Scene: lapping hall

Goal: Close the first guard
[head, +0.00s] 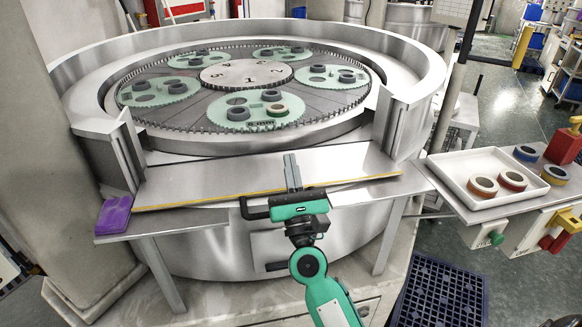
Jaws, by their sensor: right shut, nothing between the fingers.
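The lapping machine has a round steel wall (240,32) with a gap at its front between two posts. In the gap, a flat metal panel with a yellow front edge (220,180), which looks like the guard, lies lowered and sloping outward. Inside the wall, green carriers (333,79) with dark rings sit on the toothed plate. My left gripper is not in view.
A purple block (114,214) lies on the ledge at left. At right, a white tray (463,186) holds several rings on a side table. A dark blue plastic grate (437,293) lies on the floor. A lower black handle (276,266) is on the machine's front.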

